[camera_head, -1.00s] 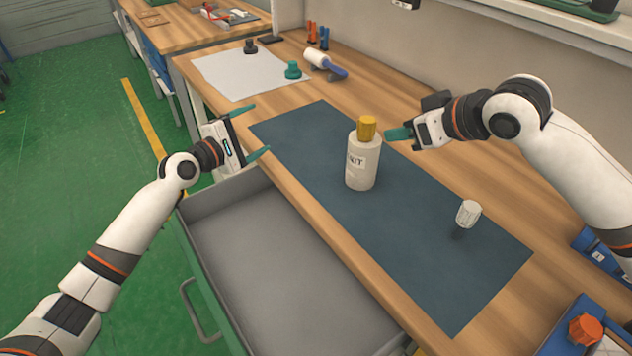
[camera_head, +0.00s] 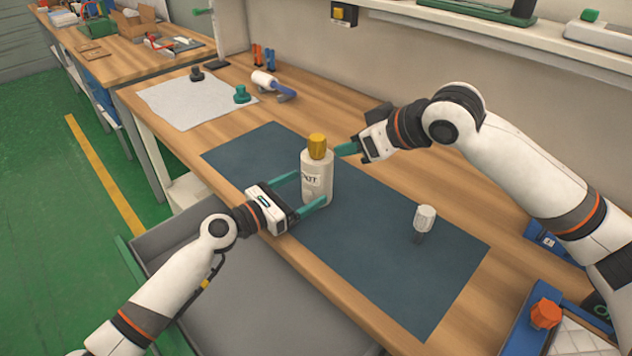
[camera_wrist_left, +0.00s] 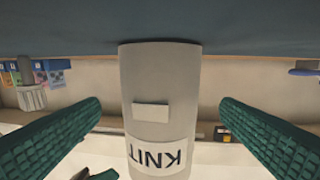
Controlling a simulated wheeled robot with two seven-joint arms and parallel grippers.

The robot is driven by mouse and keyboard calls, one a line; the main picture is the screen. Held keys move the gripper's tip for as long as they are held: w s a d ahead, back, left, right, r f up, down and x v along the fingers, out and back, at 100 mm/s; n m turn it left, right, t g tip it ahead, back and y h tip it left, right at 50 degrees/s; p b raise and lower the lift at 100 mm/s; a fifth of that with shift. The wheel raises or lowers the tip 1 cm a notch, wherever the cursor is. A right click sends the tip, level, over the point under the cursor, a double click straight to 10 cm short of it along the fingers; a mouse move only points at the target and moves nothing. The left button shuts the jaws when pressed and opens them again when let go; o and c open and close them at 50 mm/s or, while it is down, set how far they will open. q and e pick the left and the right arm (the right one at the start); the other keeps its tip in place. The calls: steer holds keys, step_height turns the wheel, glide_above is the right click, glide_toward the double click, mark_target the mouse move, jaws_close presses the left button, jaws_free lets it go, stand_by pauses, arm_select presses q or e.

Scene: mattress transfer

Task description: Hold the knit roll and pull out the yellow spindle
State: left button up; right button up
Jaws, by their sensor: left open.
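The knit roll (camera_head: 316,185) is a cream cylinder standing upright on the dark blue mat (camera_head: 395,290). The yellow spindle (camera_head: 317,146) sticks out of its top. My left gripper (camera_head: 312,189) is open, with its teal fingers reaching toward the roll from the front left, one on each side. In the left wrist view the roll (camera_wrist_left: 160,100) appears upside down between the open fingers, with gaps on both sides. My right gripper (camera_head: 343,150) is just right of the spindle, its fingertips close to it; its finger gap is hard to make out.
A small white-topped piece (camera_head: 425,218) stands on the mat to the right. An open grey drawer (camera_head: 235,290) lies below the table's front edge. A white sheet (camera_head: 190,108), teal knob (camera_head: 242,94) and lint roller (camera_head: 270,84) are at the back left. A blue tray (camera_head: 520,330) is at lower right.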

mark_target(319, 181)
arm_select(q)
steer(key=x, duration=0.5)
steer(key=shift+d, duration=0.1)
